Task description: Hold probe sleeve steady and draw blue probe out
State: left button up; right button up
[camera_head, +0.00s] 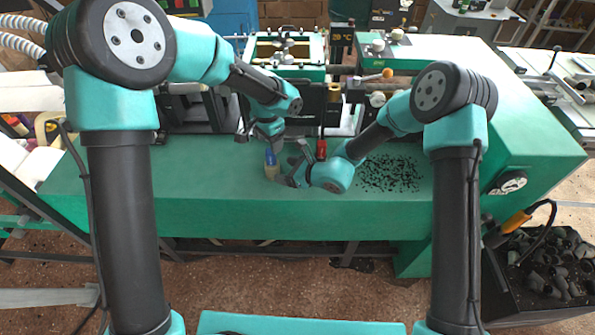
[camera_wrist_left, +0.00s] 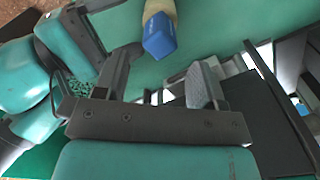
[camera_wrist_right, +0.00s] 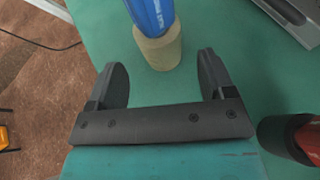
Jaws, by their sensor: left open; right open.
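The blue probe (camera_head: 270,156) stands upright in its tan probe sleeve (camera_head: 271,173) on the green bench top. My left gripper (camera_head: 268,141) is open above the probe. In the left wrist view the probe's blue end (camera_wrist_left: 160,38) lies just ahead of the open fingers, with the sleeve (camera_wrist_left: 157,8) beyond it. My right gripper (camera_head: 284,173) is open, low beside the sleeve on its right. In the right wrist view the sleeve (camera_wrist_right: 158,48) is just ahead of and between the fingertips, and the blue probe (camera_wrist_right: 150,14) rises from it. I see neither gripper clamped on anything.
A red-handled tool (camera_head: 321,149) stands on the bench to the right, close to my right arm; its red body also shows in the right wrist view (camera_wrist_right: 303,139). Dark scraps (camera_head: 388,174) lie farther right. Machinery (camera_head: 290,50) fills the back. The front of the bench is clear.

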aim_at(276, 169)
jog(key=shift+x, duration=2.4)
jog(key=shift+c, duration=0.4)
jog(key=c, duration=1.1)
pick_arm(q)
jog(key=shift+c, duration=0.8)
